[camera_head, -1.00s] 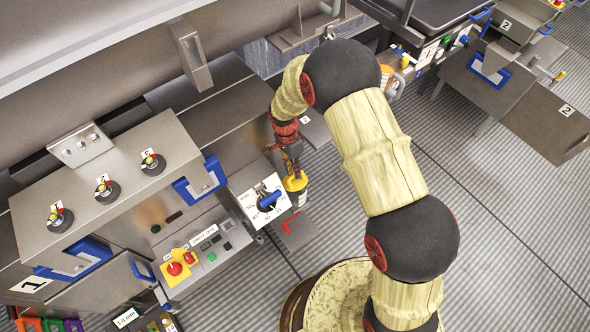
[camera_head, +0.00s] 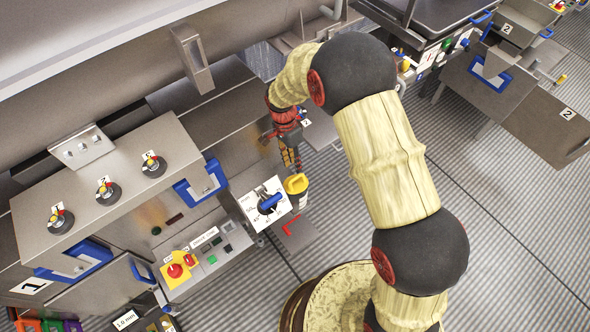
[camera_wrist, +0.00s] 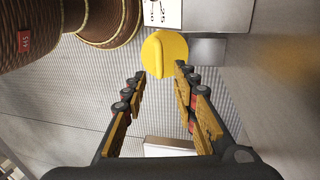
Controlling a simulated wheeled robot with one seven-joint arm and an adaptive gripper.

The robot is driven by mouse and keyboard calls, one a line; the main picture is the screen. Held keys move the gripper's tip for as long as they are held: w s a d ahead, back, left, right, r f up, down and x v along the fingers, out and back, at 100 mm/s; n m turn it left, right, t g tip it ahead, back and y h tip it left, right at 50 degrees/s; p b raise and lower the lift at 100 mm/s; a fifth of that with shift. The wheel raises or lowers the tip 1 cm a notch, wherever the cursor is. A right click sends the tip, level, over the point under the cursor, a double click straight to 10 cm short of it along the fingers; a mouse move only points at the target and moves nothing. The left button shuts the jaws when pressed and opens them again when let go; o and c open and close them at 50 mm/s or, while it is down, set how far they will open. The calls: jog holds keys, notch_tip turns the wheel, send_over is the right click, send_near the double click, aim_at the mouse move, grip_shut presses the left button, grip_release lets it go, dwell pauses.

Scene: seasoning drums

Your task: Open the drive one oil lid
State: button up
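The yellow oil lid (camera_head: 296,184) sits on top of a small dark container (camera_head: 299,201) beside the white dial panel. In the wrist view the lid (camera_wrist: 165,54) is round with a raised ridge, just beyond my fingertips. My gripper (camera_head: 295,170) is above the lid in the head view, pointing down at it. In the wrist view my gripper (camera_wrist: 160,74) has its two fingers apart with nothing between them. The lid appears clear of the fingers. The container is mostly hidden under the lid in the wrist view.
The white panel with a blue-handled dial (camera_head: 270,201) is just left of the lid. Open striped floor (camera_head: 500,240) lies to the right.

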jog(key=v, duration=0.6)
jog(key=t+y+b, duration=0.3)
jog(key=t+b, duration=0.1)
jog(key=b, duration=0.2)
send_over(296, 177)
jog(key=s+d, duration=0.1)
jog(key=s, duration=0.1)
jog(key=s+d+x, duration=0.1)
jog(key=x, duration=0.5)
jog(key=b+x, duration=0.1)
jog(key=x, duration=0.2)
jog(key=b+x, duration=0.1)
jog(key=x, duration=0.2)
jog(key=shift+w, duration=0.25)
